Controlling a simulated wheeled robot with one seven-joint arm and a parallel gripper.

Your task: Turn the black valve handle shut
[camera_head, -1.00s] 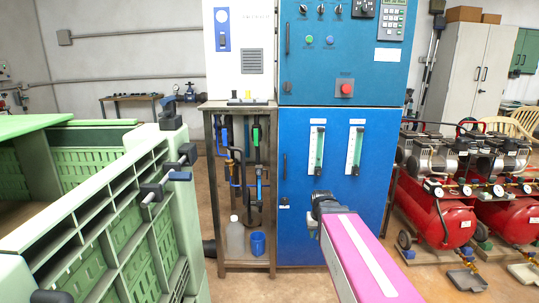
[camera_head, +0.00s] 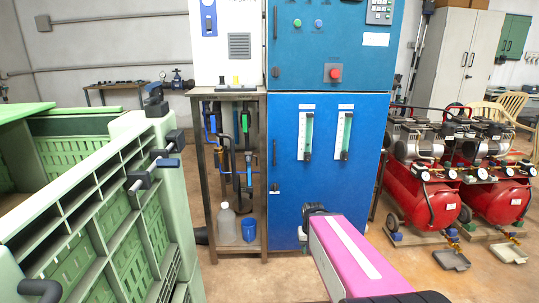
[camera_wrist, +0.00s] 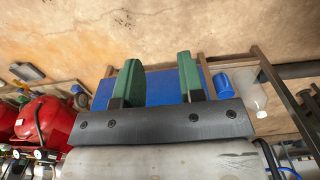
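My gripper (camera_wrist: 159,78) shows in the wrist view with its two green fingers wide apart and nothing between them. In the head view my pink arm reaches forward from the lower right, its dark end in front of the lower blue cabinet; the fingers cannot be made out there. Upright dark and blue pipes (camera_head: 227,150) with small fittings stand in an open metal frame left of that cabinet. I cannot clearly tell a black valve handle among them. My gripper is apart from the pipes, to their right and lower in the picture.
The blue cabinet (camera_head: 325,190) stands right of the frame (camera_head: 263,160). A pale bottle (camera_head: 227,226) and a blue cup (camera_head: 249,231) sit low in the frame. A green slatted structure (camera_head: 110,185) fills the left. Red compressors (camera_head: 425,197) stand right. Bare floor lies between.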

